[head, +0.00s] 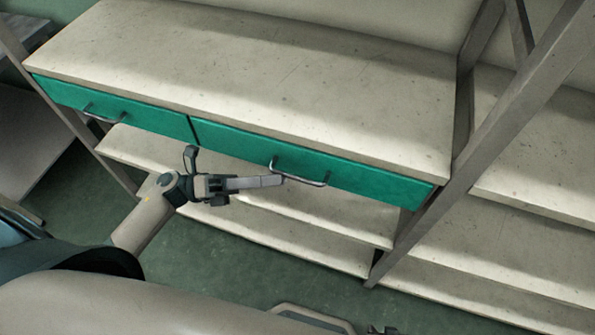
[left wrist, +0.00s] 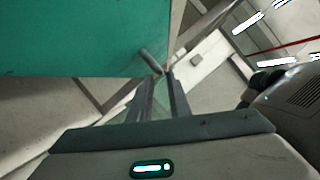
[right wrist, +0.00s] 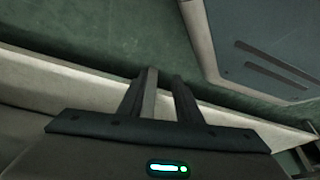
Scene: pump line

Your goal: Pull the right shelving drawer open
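The right shelving drawer (head: 235,143) has a green front, flush under the pale worktop, and looks closed. Its metal bar handle (head: 312,181) also shows in the left wrist view (left wrist: 150,60). My left gripper (head: 281,180) reaches from the left to the handle's left end. In the left wrist view (left wrist: 165,76) its fingers are close together at the bar, apparently shut on it, though the contact is partly hidden. My right gripper (right wrist: 164,73) is open and empty, pointing at the floor and a shelf edge; in the head view only a bit shows at the bottom edge.
A left green drawer (head: 150,120) with its own handle (head: 100,118) sits beside it, closed. Pale lower shelves (head: 290,240) lie below. A grey slanted post (head: 480,150) stands at the right. The green floor (head: 210,270) in front is partly clear.

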